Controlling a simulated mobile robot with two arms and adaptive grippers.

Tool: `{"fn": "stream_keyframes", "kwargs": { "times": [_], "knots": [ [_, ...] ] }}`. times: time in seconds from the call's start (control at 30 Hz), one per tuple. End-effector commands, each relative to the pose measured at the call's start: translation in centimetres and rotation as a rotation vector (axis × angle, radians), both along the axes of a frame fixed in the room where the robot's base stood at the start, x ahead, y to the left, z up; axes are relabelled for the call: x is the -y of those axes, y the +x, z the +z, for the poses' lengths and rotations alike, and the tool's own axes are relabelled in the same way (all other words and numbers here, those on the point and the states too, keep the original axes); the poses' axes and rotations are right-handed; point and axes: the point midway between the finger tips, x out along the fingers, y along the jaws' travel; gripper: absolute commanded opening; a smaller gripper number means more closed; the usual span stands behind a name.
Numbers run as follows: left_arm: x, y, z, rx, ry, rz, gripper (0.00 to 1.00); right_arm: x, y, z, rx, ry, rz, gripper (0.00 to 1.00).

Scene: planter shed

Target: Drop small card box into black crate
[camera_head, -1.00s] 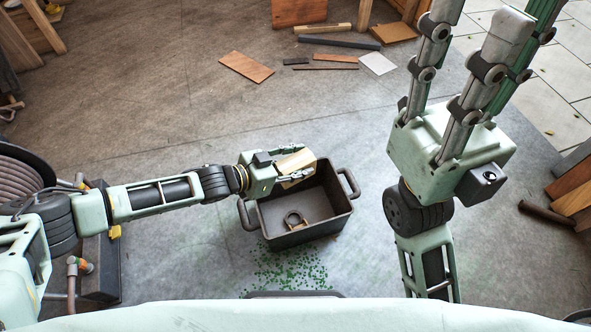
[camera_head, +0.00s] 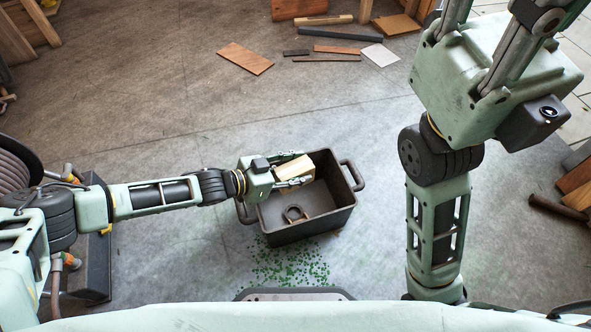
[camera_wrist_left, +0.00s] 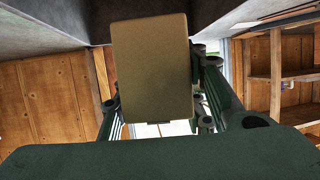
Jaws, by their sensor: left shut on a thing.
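The small card box (camera_head: 295,168) is tan and held in my left gripper (camera_head: 290,180), which is shut on it. The box is over the back left part of the black crate (camera_head: 318,226), seen from above. In the left wrist view the card box (camera_wrist_left: 152,68) fills the middle, between the dark green fingers. The crate stands on the floor with a handle at each end and a ring-shaped item (camera_head: 295,214) inside. My right gripper is large at the upper right; its fingertips are cut off by the frame edge, so its opening does not show.
Green bits (camera_head: 288,262) are scattered on the floor in front of the crate. Wooden boards (camera_head: 245,58) and a pale tile (camera_head: 380,54) lie at the back. A hose reel (camera_head: 18,172) stands at the left. A brown pipe (camera_head: 558,207) lies at the right.

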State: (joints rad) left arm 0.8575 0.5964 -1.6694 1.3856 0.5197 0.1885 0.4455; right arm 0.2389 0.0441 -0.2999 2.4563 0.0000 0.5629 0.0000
Motion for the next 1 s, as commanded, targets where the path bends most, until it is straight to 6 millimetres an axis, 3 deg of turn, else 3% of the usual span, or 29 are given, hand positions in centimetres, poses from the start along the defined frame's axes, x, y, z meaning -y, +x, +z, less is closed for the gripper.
{"fn": "stream_keyframes", "kwargs": {
  "times": [0.27, 0.3, 0.53, 0.87, 1.0],
  "knots": [
    [0.0, 0.0, 0.0, 0.001, 0.0, 0.0, 0.16, 0.0, -0.1, 0.1, 0.004, 0.0, 0.0, 0.4],
    [0.0, 0.0, 0.0, 0.001, 0.0, 0.0, 0.39, 0.0, -0.1, 0.1, 0.004, 0.0, 0.0, 0.4],
    [0.0, 0.0, -0.1, 0.001, 0.0, 0.0, 0.59, 0.0, -0.1, 0.1, 0.003, 0.0, 0.0, 0.4],
    [-0.1, 0.0, -0.1, 0.0, 0.0, 0.0, 0.6, 0.0, -0.1, 0.1, 0.004, 0.001, 0.0, 0.4],
    [-1.0, -0.5, 0.3, 0.0, 0.001, 0.001, 0.6, 0.0, -0.1, 0.1, 0.004, 0.0, -0.001, 0.4]
  ]
}}
